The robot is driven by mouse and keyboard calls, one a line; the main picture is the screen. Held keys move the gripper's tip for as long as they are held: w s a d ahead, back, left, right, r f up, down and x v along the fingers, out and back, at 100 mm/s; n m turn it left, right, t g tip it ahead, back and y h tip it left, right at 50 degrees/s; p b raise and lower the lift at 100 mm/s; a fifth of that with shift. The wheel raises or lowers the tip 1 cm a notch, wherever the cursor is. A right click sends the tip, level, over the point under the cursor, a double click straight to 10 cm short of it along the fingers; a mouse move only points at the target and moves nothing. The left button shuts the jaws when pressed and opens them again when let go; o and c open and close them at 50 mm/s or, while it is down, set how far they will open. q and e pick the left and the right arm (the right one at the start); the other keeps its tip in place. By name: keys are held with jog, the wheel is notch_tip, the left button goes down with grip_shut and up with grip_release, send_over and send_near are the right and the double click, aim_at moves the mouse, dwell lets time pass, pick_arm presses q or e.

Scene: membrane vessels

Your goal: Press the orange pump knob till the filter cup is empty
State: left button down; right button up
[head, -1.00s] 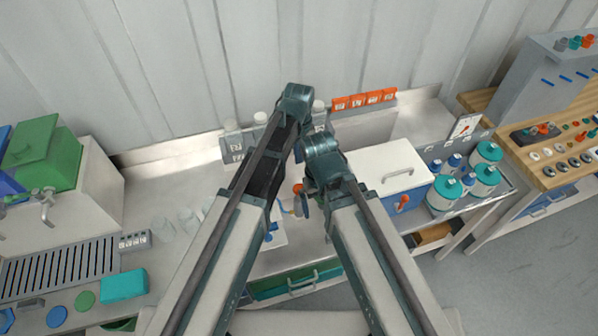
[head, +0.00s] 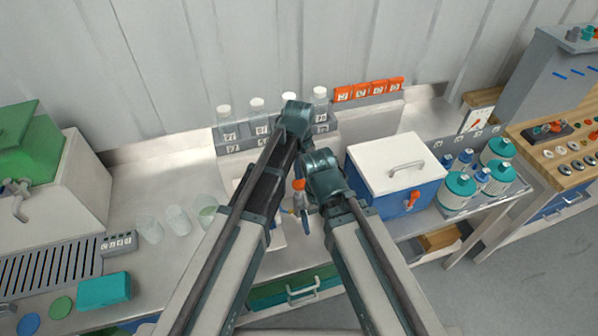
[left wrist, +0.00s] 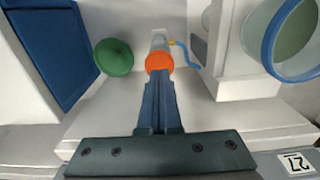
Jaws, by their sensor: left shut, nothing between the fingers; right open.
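The orange pump knob (left wrist: 159,62) sits on a pale pump body in the left wrist view, with a blue tube beside it. It also shows in the head view (head: 299,186), between my arms. My left gripper (left wrist: 160,84) is shut and empty, its fingertips at the knob's near edge; I cannot tell whether they touch it. A blue-rimmed clear cup (left wrist: 270,45) with green inside, seemingly the filter cup, is cut off at the upper right; its level is unclear. My right gripper (head: 306,222) is partly visible below its wrist, open.
A white-lidded blue box (head: 398,165) stands right of my arms, with teal-capped bottles (head: 456,190) beyond. Capped bottles (head: 257,115) line the back. Clear cups (head: 178,220) stand on the left counter. In the left wrist view, a green cone (left wrist: 114,57) is left of the knob.

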aim_at(299, 184)
pick_arm(q)
jog(key=shift+f+b, duration=0.65)
jog(key=shift+f, duration=0.5)
pick_arm(e)
jog(key=shift+f, duration=1.15)
pick_arm(q)
notch_tip(299, 184, down, 5)
jog(key=b, duration=0.4)
jog(key=shift+r+b, duration=0.15)
jog(key=shift+b, duration=0.25)
jog(key=shift+s+r, duration=0.15)
jog(key=shift+s, duration=0.05)
pick_arm(e)
notch_tip(299, 184, down, 4)
jog(key=shift+s+f, duration=0.1)
jog(key=shift+f, duration=0.15)
jog(key=shift+r, duration=0.1)
pick_arm(q)
jog(key=shift+w+r+p, duration=0.1)
jog(key=shift+r+p, duration=0.4)
jog(key=shift+p, duration=0.2)
notch_tip(299, 184, up, 13)
jog(key=p, duration=1.3)
pick_arm(e)
notch_tip(299, 184, up, 14)
jog(key=d, duration=0.1)
